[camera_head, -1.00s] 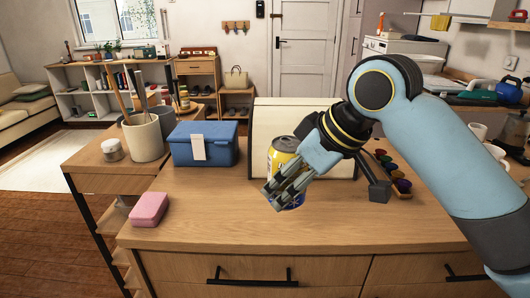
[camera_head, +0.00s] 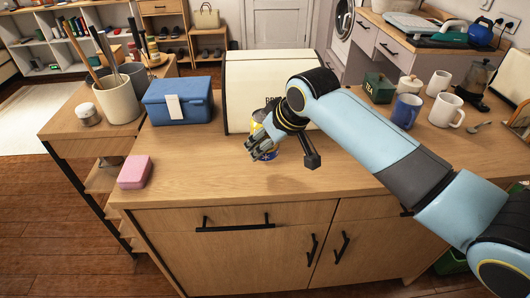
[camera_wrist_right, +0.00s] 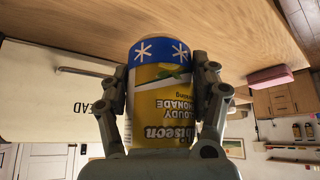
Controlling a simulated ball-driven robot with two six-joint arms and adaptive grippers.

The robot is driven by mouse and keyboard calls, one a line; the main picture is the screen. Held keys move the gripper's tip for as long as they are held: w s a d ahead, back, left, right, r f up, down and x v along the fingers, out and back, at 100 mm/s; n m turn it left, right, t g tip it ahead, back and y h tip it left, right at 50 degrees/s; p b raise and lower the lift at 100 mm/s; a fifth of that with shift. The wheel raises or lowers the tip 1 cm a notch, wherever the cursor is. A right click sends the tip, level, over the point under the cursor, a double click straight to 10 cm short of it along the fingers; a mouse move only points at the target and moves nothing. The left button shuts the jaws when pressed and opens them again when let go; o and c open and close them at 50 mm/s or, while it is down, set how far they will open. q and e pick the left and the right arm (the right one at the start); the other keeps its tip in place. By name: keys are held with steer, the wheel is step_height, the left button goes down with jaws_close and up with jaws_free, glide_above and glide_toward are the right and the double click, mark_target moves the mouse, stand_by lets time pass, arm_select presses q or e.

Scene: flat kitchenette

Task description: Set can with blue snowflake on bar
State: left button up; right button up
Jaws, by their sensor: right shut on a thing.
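The can (camera_head: 268,156) is yellow with a blue band and white snowflakes, which shows clearly in the right wrist view (camera_wrist_right: 160,85). My right gripper (camera_head: 258,147) is shut on it, with a finger on each side of the can in the wrist view. The can is upright over the wooden bar top (camera_head: 220,170), in front of the cream bread box. A soft shadow lies on the wood in front of it. Whether its base touches the wood I cannot tell. Fingers and wrist hide part of the can in the head view. My left gripper is not in view.
The bread box (camera_head: 240,95) stands close behind the can. A blue box (camera_head: 178,102), a pink sponge (camera_head: 135,171) and a utensil crock (camera_head: 117,100) are at left. Mugs (camera_head: 406,110) and a green tea tin (camera_head: 378,88) are at right. The front middle is clear.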

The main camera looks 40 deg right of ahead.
steer(key=shift+w+f, duration=0.15)
steer(key=shift+f, duration=1.9)
steer(key=o, duration=1.5)
steer(key=shift+f, duration=0.15)
steer(key=v, duration=1.2)
steer(key=shift+a+p, duration=0.1)
steer(key=shift+p, duration=0.25)
